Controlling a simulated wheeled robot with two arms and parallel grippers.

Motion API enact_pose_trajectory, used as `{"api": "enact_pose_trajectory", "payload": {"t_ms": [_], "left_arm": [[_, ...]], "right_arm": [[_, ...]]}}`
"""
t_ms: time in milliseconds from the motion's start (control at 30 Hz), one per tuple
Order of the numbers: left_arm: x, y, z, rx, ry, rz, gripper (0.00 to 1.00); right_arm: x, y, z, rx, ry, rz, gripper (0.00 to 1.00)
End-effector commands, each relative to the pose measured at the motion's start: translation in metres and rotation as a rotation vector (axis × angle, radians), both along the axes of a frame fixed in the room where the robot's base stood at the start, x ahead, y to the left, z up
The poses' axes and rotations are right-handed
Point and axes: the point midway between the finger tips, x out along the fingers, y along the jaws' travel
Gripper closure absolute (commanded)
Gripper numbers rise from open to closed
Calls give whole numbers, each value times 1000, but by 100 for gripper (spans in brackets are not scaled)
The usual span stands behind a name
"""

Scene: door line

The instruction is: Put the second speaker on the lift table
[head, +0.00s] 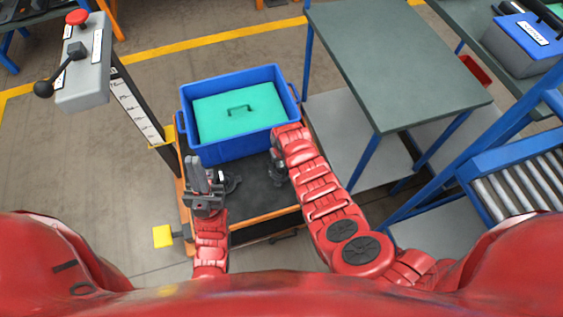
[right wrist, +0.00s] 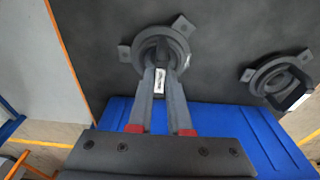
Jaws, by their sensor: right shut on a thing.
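The lift table (head: 255,222) has a black top with an orange edge. Its back part carries a blue crate (head: 225,151) with a teal insert and handle. One dark round speaker (head: 233,184) lies on the black top beside my left gripper (head: 198,170); it also shows at the right of the right wrist view (right wrist: 278,78). My left gripper's jaw gap is unclear. My right gripper (head: 277,162) is shut on the other speaker (right wrist: 142,46), at a labelled part near its middle. This speaker is at the black top; whether it touches is unclear. My right arm partly hides it in the head view.
A control box (head: 84,75) with a red button and lever stands on a scaled post (head: 137,108) at the left. A yellow pedal (head: 163,236) sits low. A grey-green bench (head: 395,60) and a roller conveyor (head: 520,175) are on the right. Left floor is clear.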

Motion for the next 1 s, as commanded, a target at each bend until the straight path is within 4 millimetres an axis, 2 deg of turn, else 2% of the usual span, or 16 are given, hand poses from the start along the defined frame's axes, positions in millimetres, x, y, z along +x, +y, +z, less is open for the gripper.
{"api": "enact_pose_trajectory", "payload": {"t_ms": [300,333,500,767,1000], "left_arm": [[0,0,-2,0,0,0,100],[0,0,-2,0,0,0,100],[0,0,-1,0,0,0,100],[0,0,-1,0,0,0,100],[0,0,3,0,0,0,100]], "right_arm": [[0,0,-3,0,-1,0,100],[0,0,-3,0,-1,0,81],[0,0,-2,0,-1,0,53],[0,0,-1,0,-1,0,53],[0,0,10,1,-4,0,53]]}}
